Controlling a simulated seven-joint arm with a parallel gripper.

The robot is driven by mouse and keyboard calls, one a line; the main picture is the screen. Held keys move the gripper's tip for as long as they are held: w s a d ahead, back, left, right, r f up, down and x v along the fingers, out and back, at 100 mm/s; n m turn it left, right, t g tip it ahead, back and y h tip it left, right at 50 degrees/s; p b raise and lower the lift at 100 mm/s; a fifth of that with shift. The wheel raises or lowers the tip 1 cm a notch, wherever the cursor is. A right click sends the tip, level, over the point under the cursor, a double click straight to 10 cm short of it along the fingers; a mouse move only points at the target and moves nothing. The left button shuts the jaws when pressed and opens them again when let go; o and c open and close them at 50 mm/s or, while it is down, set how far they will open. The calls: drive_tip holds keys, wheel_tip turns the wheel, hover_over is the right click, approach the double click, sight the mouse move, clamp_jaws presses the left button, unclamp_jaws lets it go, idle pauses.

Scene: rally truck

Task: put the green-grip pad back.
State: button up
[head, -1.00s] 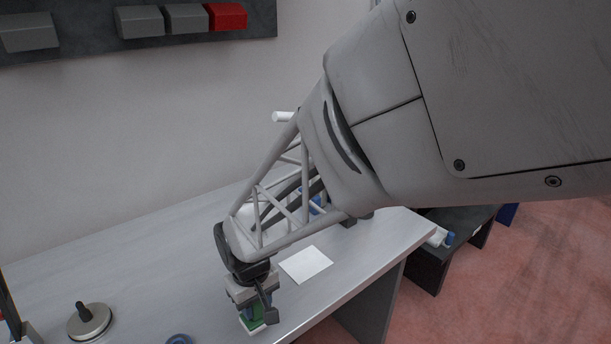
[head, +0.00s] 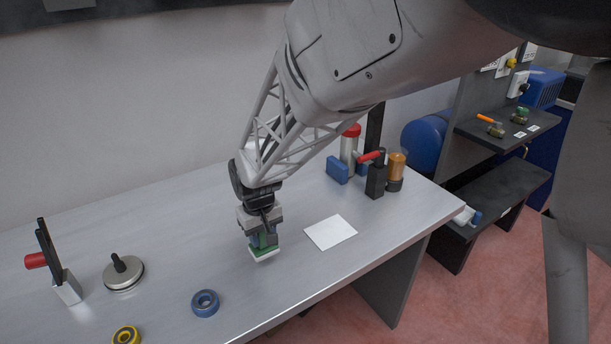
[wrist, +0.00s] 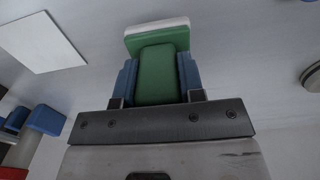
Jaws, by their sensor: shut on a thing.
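The green-grip pad (head: 264,250) has a green grip and block with a white layer on its outer face. It also shows in the wrist view (wrist: 157,72), between two blue-lined fingers. My gripper (head: 262,238) is shut on its green grip, pointing down over the grey table, left of a white square (head: 330,232). The pad's white face is downward; I cannot tell whether it touches the table. The white square also shows at the upper left of the wrist view (wrist: 38,42).
A blue ring (head: 205,303), a yellow ring (head: 126,336) and a knobbed metal disc (head: 123,273) are on the table at left. A blue block (head: 337,170), a black red-handled tool (head: 375,180) and an orange jar (head: 397,166) stand at the back right. A dark shelf unit (head: 500,130) is beyond.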

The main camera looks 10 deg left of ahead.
sight(261, 241)
drive_tip(key=shift+w, duration=0.1)
idle(0.3)
drive_tip(key=shift+w+a+f, duration=0.1)
drive_tip(key=shift+w+a, duration=0.5)
drive_tip(key=shift+w, duration=0.05)
drive_tip(key=shift+f, duration=1.5)
drive_tip(key=shift+f, duration=0.6)
drive_tip(key=o, duration=0.8)
drive_tip(key=shift+o, duration=0.2)
drive_tip(key=shift+d+r, duration=0.15)
drive_tip(key=shift+r, duration=4.15)
